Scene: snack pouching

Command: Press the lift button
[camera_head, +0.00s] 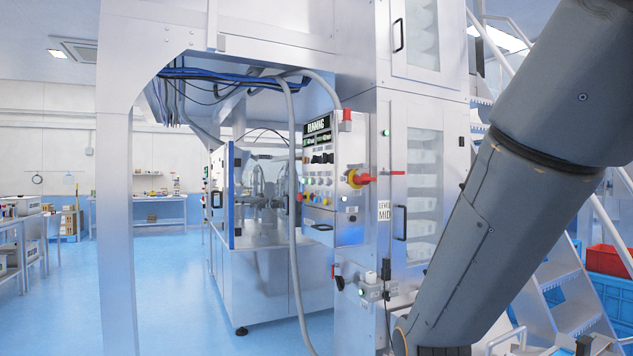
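A control panel (333,175) on the machine's front carries several small coloured buttons, black switches and a red-and-yellow rotary switch (358,178). Below it, a small grey box (371,292) with a lit green button and a cable is fixed to the steel cabinet. A plate reading "LEVEL MID" (384,212) sits above that box. I cannot tell which control is the lift button; no such label is readable. My grey arm (480,235) runs from the upper right down to the bottom edge, just right of the box. My gripper is out of view.
The steel cabinet (410,95) fills the centre, with windowed doors and handles. A steel post (115,235) stands at left. Metal stairs (560,300) and red (607,261) and blue crates (617,300) are behind my arm. The blue floor (180,290) is clear at left centre.

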